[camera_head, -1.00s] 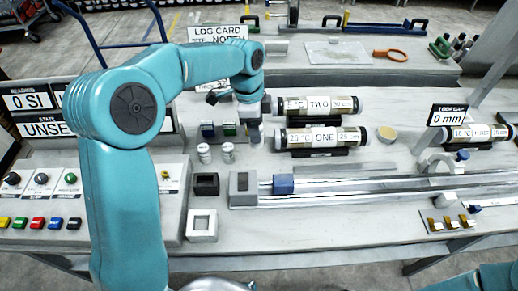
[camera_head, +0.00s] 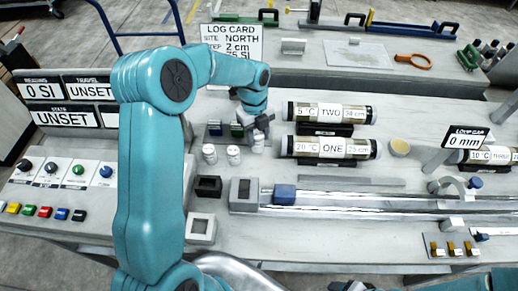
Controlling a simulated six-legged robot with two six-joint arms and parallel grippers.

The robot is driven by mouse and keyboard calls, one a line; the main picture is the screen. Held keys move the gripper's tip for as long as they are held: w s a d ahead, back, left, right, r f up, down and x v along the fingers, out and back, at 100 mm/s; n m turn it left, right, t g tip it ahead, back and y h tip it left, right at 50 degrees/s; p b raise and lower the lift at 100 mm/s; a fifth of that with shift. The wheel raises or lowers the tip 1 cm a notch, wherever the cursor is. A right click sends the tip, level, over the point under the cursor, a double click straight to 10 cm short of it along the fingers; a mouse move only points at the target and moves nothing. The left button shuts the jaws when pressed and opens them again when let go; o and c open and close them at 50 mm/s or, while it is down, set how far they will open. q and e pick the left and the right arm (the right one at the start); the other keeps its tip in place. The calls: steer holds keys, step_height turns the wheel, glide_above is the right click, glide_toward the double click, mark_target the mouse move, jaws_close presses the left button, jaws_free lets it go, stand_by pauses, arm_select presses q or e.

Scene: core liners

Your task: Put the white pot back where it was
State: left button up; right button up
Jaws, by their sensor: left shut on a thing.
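My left gripper (camera_head: 255,127) points down at the back of the bench, left of the two labelled core tubes. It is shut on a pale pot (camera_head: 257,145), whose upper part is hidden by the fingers. I cannot tell whether the pot touches the bench. Two similar white pots, a left one (camera_head: 209,154) and a right one (camera_head: 233,155), stand upright just left of it. At the bottom edge, a dark part that seems to be my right gripper (camera_head: 350,287) is cut off, and its jaws cannot be made out.
Core tubes TWO (camera_head: 330,113) and ONE (camera_head: 330,149) lie close to the right of my gripper. Small dark, green and blue blocks (camera_head: 236,130) sit behind the pots. A black square holder (camera_head: 208,187) and a long rail (camera_head: 380,203) lie in front. A log card (camera_head: 232,42) stands behind.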

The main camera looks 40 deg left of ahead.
arm_select(q)
step_height(320, 180, down, 8)
steer(key=shift+r+p, duration=0.15)
steer(key=shift+p, duration=0.45)
steer(key=shift+f, duration=0.35)
steer(key=shift+w+f, duration=0.15)
steer(key=o, duration=0.8)
steer(key=shift+f+b, duration=0.15)
steer(key=shift+b, duration=0.15)
steer(key=shift+c, duration=0.2)
steer(key=o, duration=0.4)
steer(key=shift+o, duration=0.2)
